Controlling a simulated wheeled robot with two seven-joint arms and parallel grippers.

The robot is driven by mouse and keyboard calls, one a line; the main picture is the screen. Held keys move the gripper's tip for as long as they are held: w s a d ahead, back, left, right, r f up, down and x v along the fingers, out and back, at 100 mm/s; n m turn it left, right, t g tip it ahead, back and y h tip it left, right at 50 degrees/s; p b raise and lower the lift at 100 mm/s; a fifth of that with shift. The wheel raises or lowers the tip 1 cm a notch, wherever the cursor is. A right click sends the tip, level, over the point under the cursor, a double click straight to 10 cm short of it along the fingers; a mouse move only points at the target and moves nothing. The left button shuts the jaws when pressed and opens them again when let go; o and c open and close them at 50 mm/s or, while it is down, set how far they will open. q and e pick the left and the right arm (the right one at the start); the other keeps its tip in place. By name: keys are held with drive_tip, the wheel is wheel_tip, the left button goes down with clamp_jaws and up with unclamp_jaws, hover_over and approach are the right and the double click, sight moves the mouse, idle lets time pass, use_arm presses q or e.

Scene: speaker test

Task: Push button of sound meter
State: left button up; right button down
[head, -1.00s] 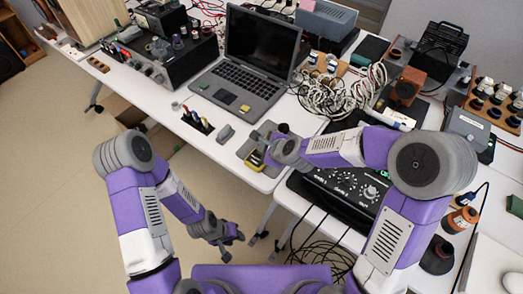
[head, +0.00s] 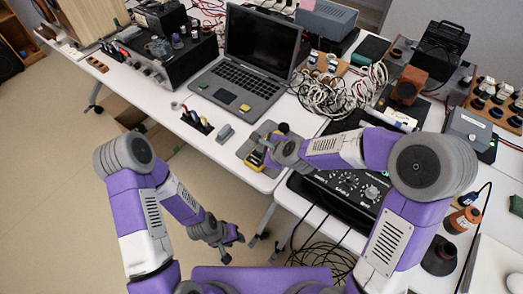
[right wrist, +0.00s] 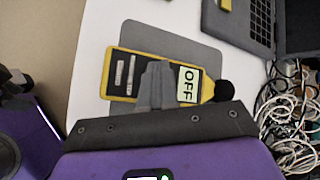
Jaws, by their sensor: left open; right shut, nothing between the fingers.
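The sound meter (right wrist: 122,78) is yellow-edged with a dark face, a display reading OFF and a black ball at its right end in the right wrist view. It lies flat on a grey mat (right wrist: 195,48). In the head view the meter (head: 256,159) is partly covered by my right gripper (head: 264,142). This gripper, also in the right wrist view (right wrist: 158,68), is shut and empty, with its fingertips over the meter's middle, left of the display. They hide part of the face; contact cannot be told. My left gripper (head: 233,240) is open and empty, beside the table, low.
A laptop (head: 246,75) stands behind the mat, and a small grey object (head: 225,134) lies left of it. Tangled white cables (head: 333,95) and a black mixer (head: 345,190) are to the right. The white table's front edge is close to the mat.

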drive_tip(key=shift+r, duration=0.1)
drive_tip(key=shift+r+p, duration=0.85)
drive_tip(key=shift+r, duration=0.05)
drive_tip(key=shift+r, duration=0.1)
wheel_tip(320, 180, up, 6)
drive_tip(key=p, duration=0.5)
drive_tip(key=shift+s+f, duration=0.1)
drive_tip(key=shift+f, duration=0.1)
